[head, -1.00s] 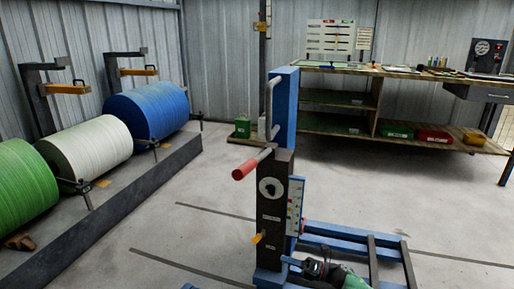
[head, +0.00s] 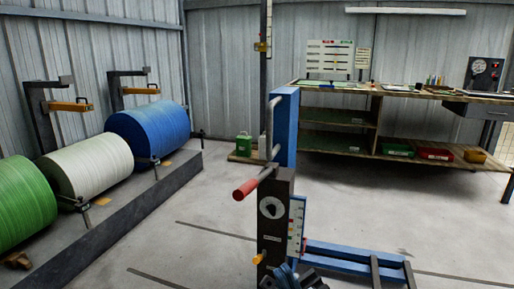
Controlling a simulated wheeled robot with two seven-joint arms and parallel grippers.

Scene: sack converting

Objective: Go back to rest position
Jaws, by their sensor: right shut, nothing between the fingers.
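My right gripper (head: 286,273) shows at the bottom edge, in front of the base of a blue and black stand (head: 273,225). Its fingers are together with nothing seen between them, and most of the hand and arm is cut off by the frame. I cannot tell whether it touches the stand. My left gripper is not in view.
The stand has a red-tipped handle (head: 245,189) pointing left and blue base rails (head: 350,256) reaching right. Green (head: 22,203), white (head: 90,167) and blue (head: 150,131) rolls lie along the left wall. A workbench (head: 375,92) stands at the back. The middle floor is clear.

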